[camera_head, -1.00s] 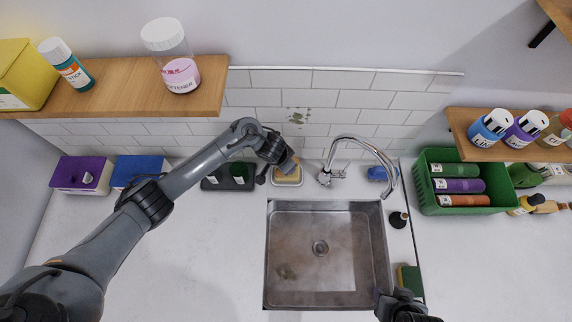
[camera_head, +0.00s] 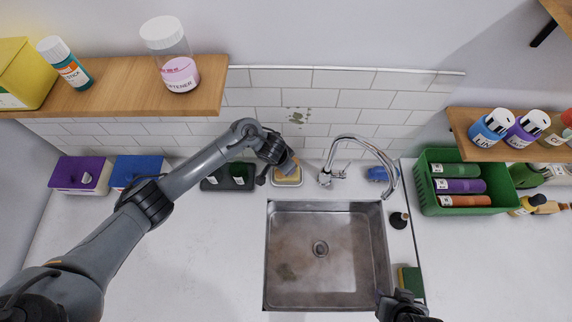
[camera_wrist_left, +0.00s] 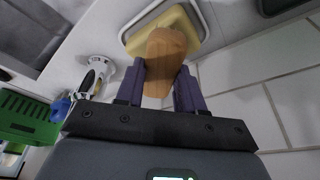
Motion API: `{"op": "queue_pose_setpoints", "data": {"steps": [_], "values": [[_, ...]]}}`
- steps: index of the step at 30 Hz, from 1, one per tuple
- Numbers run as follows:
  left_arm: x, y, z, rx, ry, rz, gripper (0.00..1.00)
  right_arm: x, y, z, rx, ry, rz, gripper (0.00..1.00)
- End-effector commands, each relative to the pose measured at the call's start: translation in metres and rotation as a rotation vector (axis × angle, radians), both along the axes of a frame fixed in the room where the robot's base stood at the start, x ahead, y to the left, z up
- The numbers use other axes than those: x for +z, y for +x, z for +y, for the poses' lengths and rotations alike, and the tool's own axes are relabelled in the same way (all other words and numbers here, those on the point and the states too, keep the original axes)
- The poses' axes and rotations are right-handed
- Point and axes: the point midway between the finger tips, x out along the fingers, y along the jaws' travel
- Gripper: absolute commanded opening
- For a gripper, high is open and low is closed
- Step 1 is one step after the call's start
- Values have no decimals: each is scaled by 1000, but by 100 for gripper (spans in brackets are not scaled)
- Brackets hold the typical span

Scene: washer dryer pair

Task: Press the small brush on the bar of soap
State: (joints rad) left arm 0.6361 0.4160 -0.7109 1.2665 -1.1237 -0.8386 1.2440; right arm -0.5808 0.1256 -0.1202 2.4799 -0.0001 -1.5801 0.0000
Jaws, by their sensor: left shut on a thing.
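The small brush (camera_wrist_left: 164,55) shows as a rounded tan-brown body in the left wrist view, between the two fingers of my left gripper (camera_wrist_left: 160,85). My left gripper is shut on it. The pale yellow bar of soap (camera_wrist_left: 133,42) lies in a dish with a light rim (camera_wrist_left: 205,20), right behind the brush in that view. The brush overlaps the soap and hides part of it; I cannot tell whether they touch. In the head view the soap dish (camera_head: 288,183) stands behind the sink, with my left gripper (camera_head: 284,164) over it. My right gripper (camera_head: 397,302) is at the bottom edge, partly cut off.
The tiled wall (camera_head: 320,100) is close behind. A green crate (camera_head: 432,207) stands at right. The counter left of the sink is clear.

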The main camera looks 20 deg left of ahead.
Motion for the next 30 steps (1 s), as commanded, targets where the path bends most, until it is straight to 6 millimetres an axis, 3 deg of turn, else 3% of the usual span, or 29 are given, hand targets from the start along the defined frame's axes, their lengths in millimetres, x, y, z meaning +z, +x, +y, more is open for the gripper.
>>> {"op": "queue_pose_setpoints", "data": {"steps": [30], "values": [[-9, 0, 0, 0, -1, 0, 13, -4, 0, 1, -3, 4, -1, 43]]}}
